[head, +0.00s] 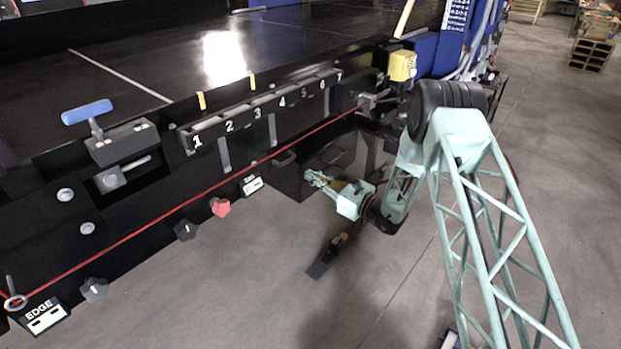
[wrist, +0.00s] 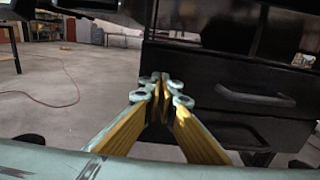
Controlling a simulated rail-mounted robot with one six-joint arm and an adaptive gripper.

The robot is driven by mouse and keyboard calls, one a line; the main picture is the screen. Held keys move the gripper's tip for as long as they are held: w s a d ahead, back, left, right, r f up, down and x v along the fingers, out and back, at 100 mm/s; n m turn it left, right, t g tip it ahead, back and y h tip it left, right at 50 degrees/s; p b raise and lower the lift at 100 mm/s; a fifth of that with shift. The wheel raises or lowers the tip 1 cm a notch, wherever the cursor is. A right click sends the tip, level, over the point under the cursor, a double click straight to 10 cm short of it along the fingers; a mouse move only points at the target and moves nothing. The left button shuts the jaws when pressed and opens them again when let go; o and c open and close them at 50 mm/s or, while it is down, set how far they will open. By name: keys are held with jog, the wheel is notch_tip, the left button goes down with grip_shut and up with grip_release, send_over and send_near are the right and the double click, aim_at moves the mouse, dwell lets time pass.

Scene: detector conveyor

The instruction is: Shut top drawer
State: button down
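A black drawer unit (head: 290,180) hangs under the long black table at its front side. In the wrist view the top drawer's front (wrist: 210,72) fills the right half, with a dark bar handle (wrist: 255,98) right of my fingers. Another dark front shows below it. How far the top drawer stands out is hard to tell. My gripper (wrist: 164,88) points at the left part of this front, its fingertips together with nothing visible between them. Whether they touch the front is unclear. In the head view my gripper (head: 316,178) is beside the drawer unit.
The black table (head: 300,30) carries a numbered rail (head: 262,106), a red cord along its front, dark knobs and a red knob (head: 220,207). A blue-handled lever (head: 87,112) sits at left. A yellow box (head: 402,65) is at the far corner. The grey floor is mostly clear.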

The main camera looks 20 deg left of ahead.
jog(key=shift+r, duration=0.1)
jog(key=p+v, duration=0.1)
jog(key=v, duration=1.3)
jog(key=shift+p, duration=0.4)
jog(key=s+d+r+n+g, duration=0.1)
jog(key=s+r+n+g, duration=0.3)
jog(key=r, duration=0.5)
jog(key=s+d+r+n+g, duration=0.1)
jog(key=s+r+n, duration=0.1)
jog(key=s+r, duration=0.6)
jog(key=s+d+r+n+g+h, duration=0.2)
jog(key=s+d+r+n, duration=0.15)
jog(key=s+r, duration=0.35)
jog(key=s+d+r+n+g+h, duration=0.1)
jog(key=s+d+r+n+h, duration=0.2)
jog(key=s+d+r, duration=0.35)
jog(key=s+d+r+n+t+h, duration=0.2)
jog(key=s+d+r+h, duration=0.1)
jog(key=s+d, duration=0.6)
jog(key=s+d+r+n+t+h, duration=0.3)
jog(key=s+d, duration=0.7)
jog(key=d, duration=0.5)
jog(key=s+d+r+n+t+h, duration=0.2)
jog(key=s+d+r+h, duration=0.3)
jog(key=s+d, duration=0.4)
jog(key=d+n+h, duration=0.1)
jog(key=d, duration=0.2)
jog(key=shift+s+r, duration=0.2)
jog(key=shift+s, duration=0.2)
